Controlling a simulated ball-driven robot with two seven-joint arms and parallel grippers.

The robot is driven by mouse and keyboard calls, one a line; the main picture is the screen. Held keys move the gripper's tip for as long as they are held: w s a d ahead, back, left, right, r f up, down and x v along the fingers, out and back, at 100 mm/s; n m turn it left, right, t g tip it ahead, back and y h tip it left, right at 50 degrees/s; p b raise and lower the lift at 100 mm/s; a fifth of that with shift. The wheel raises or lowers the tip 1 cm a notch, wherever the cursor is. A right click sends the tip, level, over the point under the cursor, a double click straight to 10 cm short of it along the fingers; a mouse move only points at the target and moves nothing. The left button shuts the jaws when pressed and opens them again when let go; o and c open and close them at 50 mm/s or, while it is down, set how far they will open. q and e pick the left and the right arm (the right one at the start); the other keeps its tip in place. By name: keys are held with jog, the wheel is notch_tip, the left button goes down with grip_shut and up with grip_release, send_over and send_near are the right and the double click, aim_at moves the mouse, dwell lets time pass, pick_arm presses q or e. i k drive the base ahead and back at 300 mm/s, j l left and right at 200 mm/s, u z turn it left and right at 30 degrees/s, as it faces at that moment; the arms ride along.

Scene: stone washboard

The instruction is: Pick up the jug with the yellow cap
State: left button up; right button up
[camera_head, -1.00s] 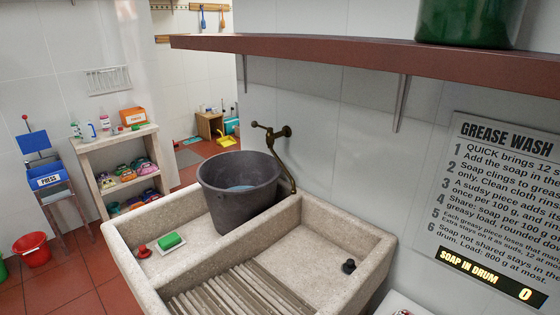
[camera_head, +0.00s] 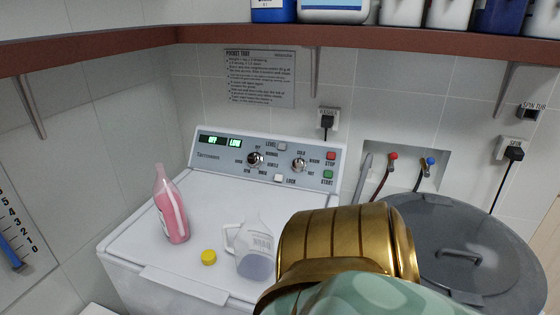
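A translucent whitish jug (camera_head: 256,252) with a handle on its left side and a bluish content low down stands on the white washing machine's top (camera_head: 140,235). Its lower right side is close to a large gold and pale green part in the foreground, which seems to be my arm. A yellow cap (camera_head: 208,257) lies on the machine top just left of the jug, apart from it. Neither of my grippers shows in this view.
A pink bottle (camera_head: 171,207) stands left of the cap. The control panel (camera_head: 270,160) is behind. A grey lidded drum (camera_head: 465,250) stands at right. A brown shelf (camera_head: 370,38) with bottles overhangs at the top. The machine top between is clear.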

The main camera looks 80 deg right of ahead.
aim_at(254, 250)
jog(key=k+j+z, duration=0.1)
jog(key=z, duration=2)
jog(key=u, duration=3.55)
jog(key=z, duration=3.55)
